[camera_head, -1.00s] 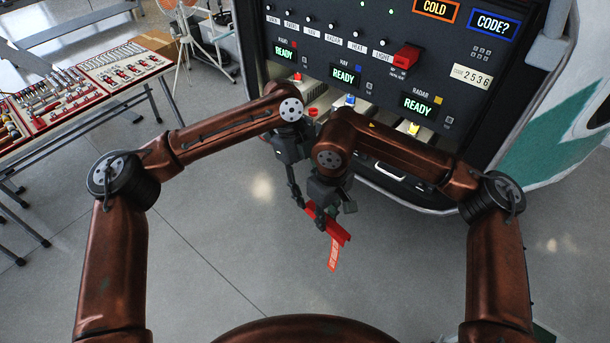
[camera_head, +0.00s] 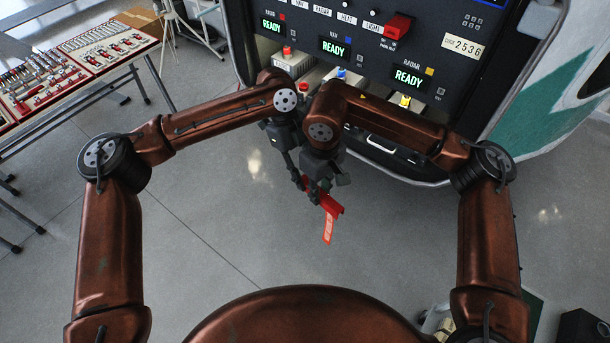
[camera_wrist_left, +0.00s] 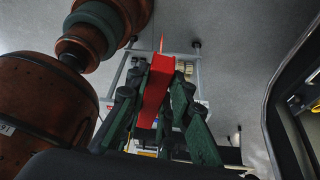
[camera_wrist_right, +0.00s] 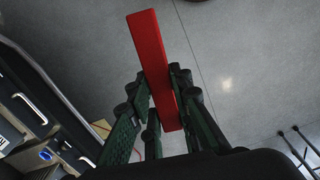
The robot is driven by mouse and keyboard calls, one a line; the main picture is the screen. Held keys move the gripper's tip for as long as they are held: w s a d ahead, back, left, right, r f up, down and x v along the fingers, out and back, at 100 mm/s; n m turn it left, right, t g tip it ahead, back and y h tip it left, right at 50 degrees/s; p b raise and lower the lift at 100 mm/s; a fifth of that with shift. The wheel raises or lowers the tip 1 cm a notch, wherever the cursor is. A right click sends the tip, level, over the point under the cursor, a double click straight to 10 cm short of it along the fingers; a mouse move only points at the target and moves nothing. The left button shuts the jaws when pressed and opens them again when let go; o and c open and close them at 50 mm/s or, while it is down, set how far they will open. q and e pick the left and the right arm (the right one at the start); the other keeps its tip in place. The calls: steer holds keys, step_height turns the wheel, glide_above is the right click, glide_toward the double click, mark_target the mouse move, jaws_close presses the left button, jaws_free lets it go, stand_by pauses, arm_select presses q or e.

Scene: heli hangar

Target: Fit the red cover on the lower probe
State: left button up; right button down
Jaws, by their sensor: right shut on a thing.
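The red cover (camera_head: 331,205) with its red lettered streamer (camera_head: 328,229) hangs at the grippers, in front of my body. My right gripper (camera_head: 325,187) is shut on it. In the right wrist view, the cover (camera_wrist_right: 152,62) is a long red bar that runs between the fingertips (camera_wrist_right: 162,80) and beyond them. My left gripper (camera_head: 298,178) is close beside the right one. In the left wrist view, its fingers (camera_wrist_left: 157,82) stand apart on either side of the cover (camera_wrist_left: 155,92) and look open. I cannot make out a probe in any view.
A dark panel (camera_head: 452,75) with READY displays stands ahead, with boxes bearing coloured knobs below it. The white and green helicopter side (camera_head: 545,100) is at right. A table with red tool trays (camera_head: 110,45) stands at left. The grey floor between is clear.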

steer(key=c, duration=1.7)
jaws_free()
steer(key=shift+s+a, duration=0.1)
steer(key=shift+a, duration=0.05)
